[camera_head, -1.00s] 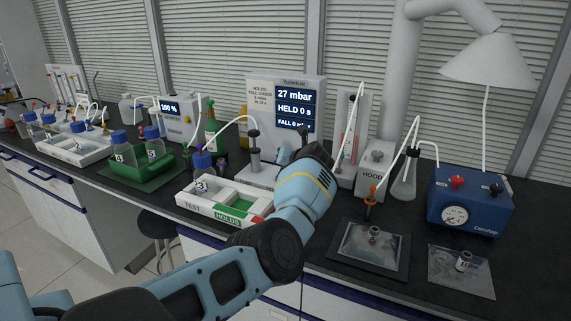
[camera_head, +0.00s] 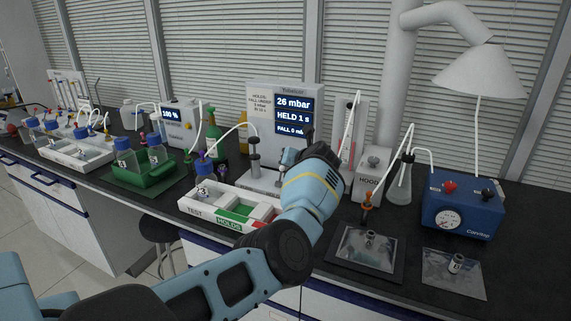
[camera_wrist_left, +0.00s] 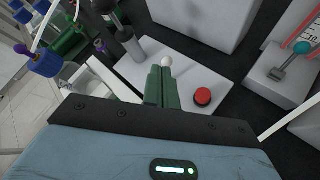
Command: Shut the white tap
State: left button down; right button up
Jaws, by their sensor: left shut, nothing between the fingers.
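A small white rounded knob (camera_wrist_left: 165,61), which looks like the white tap, stands just beyond my left fingertips in the left wrist view. Its lower part is hidden by the fingers, so I cannot tell its turn or whether the fingers touch it. My left gripper (camera_wrist_left: 161,72) is shut with nothing between its green fingers, above the pale base plate of the tester (camera_wrist_left: 205,72). In the head view, my left wrist mostly hides the gripper and the tap. The tester's display (camera_head: 293,116) reads 26 mbar and HELD 1 s. My right gripper is not in view.
A red button (camera_wrist_left: 203,96) sits right of my fingers. A grey post (camera_head: 254,160) stands on the base's left. Bottle 3 (camera_head: 203,185) stands in the white TEST tray (camera_head: 190,211). The hood box (camera_head: 371,170) and blue pump (camera_head: 461,208) stand to the right.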

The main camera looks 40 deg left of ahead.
pick_arm(q)
jog(key=w+r+p+v, duration=0.1)
jog(key=v, duration=0.9)
jog(key=shift+r, duration=0.45)
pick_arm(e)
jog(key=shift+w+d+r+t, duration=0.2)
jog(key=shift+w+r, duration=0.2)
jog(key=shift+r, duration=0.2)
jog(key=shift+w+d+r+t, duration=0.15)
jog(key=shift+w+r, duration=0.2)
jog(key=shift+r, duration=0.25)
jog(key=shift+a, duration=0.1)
